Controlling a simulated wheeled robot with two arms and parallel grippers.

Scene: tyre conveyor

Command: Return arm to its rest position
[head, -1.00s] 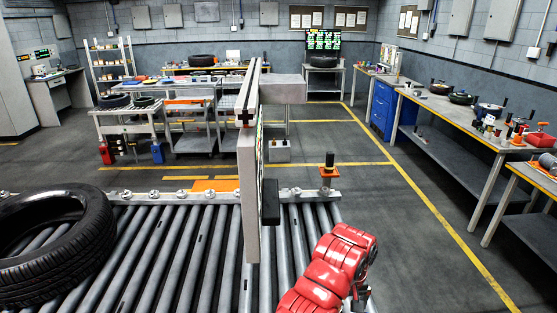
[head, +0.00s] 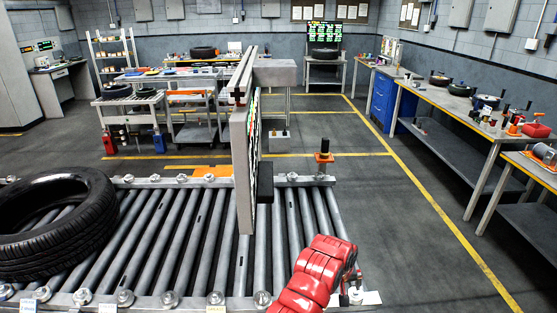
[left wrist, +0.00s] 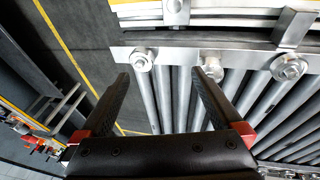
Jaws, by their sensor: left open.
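My red left arm (head: 325,266) reaches in from the bottom of the head view, bent at the near right corner of the roller conveyor (head: 200,225). Its gripper is mostly hidden behind the arm there. In the left wrist view, my left gripper (left wrist: 161,78) has its two dark fingers spread wide with nothing between them. The fingers appear over the conveyor's bolted rail (left wrist: 228,54) and rollers. A black tyre (head: 90,235) lies on the rollers at the left of the head view, well apart from my arm. My right gripper is not in view.
An upright panel (head: 243,170) stands across the conveyor, left of my arm. An orange-based post (head: 324,158) stands at the far rail. A long workbench (head: 470,125) lines the right wall. The floor (head: 400,230) between it and the conveyor is clear.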

